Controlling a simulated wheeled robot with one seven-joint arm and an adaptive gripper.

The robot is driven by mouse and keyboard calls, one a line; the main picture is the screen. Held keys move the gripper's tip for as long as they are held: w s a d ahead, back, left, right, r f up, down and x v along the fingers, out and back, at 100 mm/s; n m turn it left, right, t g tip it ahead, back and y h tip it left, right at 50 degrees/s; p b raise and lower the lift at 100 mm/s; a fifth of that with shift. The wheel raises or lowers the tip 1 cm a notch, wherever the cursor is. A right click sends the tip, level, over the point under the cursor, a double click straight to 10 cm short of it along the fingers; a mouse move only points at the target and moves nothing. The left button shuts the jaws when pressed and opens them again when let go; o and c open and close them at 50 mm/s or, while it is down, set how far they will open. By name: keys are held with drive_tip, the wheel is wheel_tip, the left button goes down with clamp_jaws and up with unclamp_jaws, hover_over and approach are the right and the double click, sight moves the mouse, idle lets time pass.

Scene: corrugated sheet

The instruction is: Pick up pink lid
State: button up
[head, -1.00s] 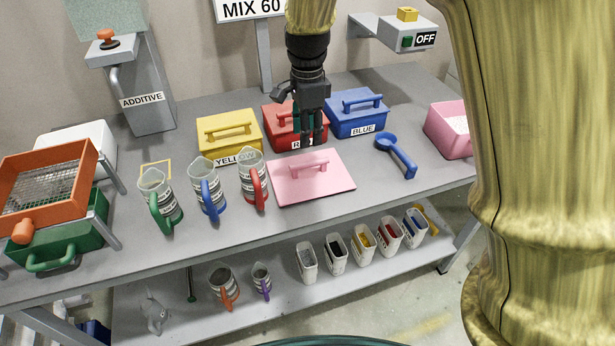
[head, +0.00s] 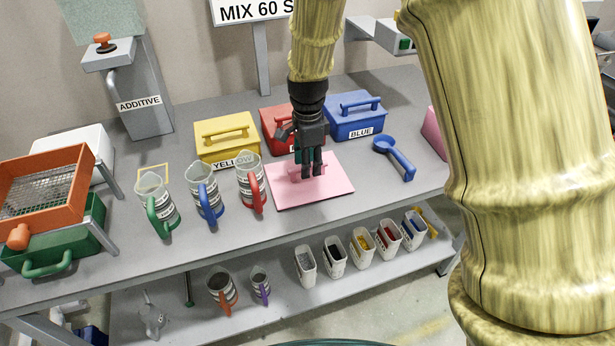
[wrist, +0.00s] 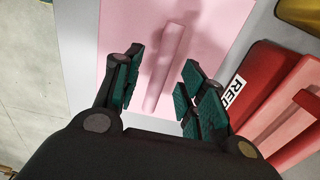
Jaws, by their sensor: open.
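The pink lid (head: 333,191) lies flat on the grey bench, in front of the red box. Its raised bar handle also shows in the wrist view, on the pink lid (wrist: 217,28). My gripper (head: 312,175) points down over the lid at its handle and hides part of it in the head view. In the wrist view my gripper (wrist: 158,95) is open, with the handle showing between the lines of its two fingers. The fingers hold nothing. I cannot tell exactly how high the fingertips are above the lid.
The red box (head: 272,127) stands close behind my gripper, between the yellow box (head: 227,141) and the blue box (head: 355,120). A jug with a red handle (head: 250,183) stands just left of the lid. A blue scoop (head: 398,160) lies to the right.

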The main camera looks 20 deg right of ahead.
drive_tip(key=shift+f, duration=0.95)
clamp_jaws()
drive_tip(key=shift+r, duration=0.15)
